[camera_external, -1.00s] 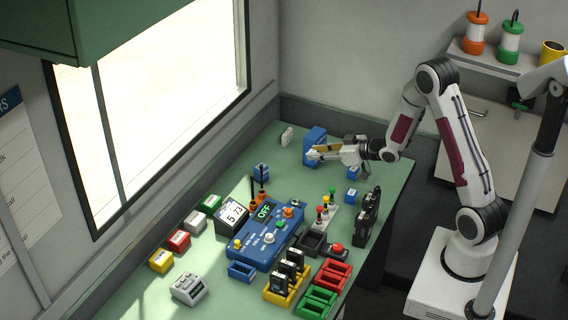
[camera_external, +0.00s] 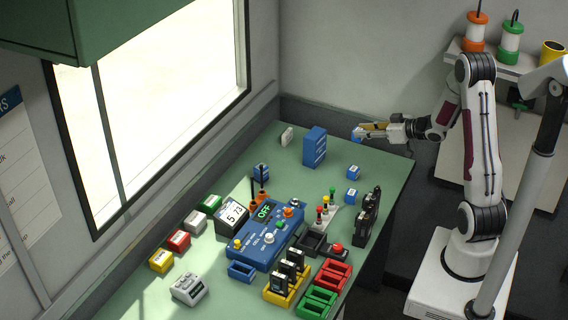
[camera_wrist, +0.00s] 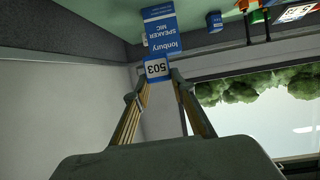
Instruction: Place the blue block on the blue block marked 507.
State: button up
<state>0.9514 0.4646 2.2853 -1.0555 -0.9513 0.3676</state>
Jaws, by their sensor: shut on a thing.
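My gripper (camera_external: 362,132) is shut on a small blue block (camera_external: 357,136), held in the air above the far right part of the green table. In the wrist view, my gripper (camera_wrist: 157,78) has its two fingers around this block (camera_wrist: 157,69), whose white label reads 503, upside down. Two other small blue blocks stand on the table to the right, a farther one (camera_external: 353,172) and a nearer one (camera_external: 351,195). A further blue block (camera_external: 261,171) stands left of them. Their labels are too small to read, so I cannot tell which is marked 507.
A tall blue box (camera_external: 314,147) stands at the back, left of my gripper. A blue control panel (camera_external: 267,237) fills the middle. Black radios (camera_external: 368,215) stand at the right edge. Bare table lies between the tall box and the right blue blocks.

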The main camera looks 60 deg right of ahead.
jog(key=shift+s+a+f+n+y, duration=0.15)
jog(key=shift+a+n+y, duration=0.3)
jog(key=shift+a, duration=0.75)
send_over(353, 173)
jog(key=s+d, duration=0.2)
jog(key=shift+w+f, duration=0.15)
jog(key=shift+f, duration=1.35)
jog(key=shift+w+f, duration=0.1)
jog(key=shift+f, duration=1.35)
jog(key=shift+f, duration=2.05)
jog(key=shift+f, duration=0.15)
jog(key=o, duration=1.1)
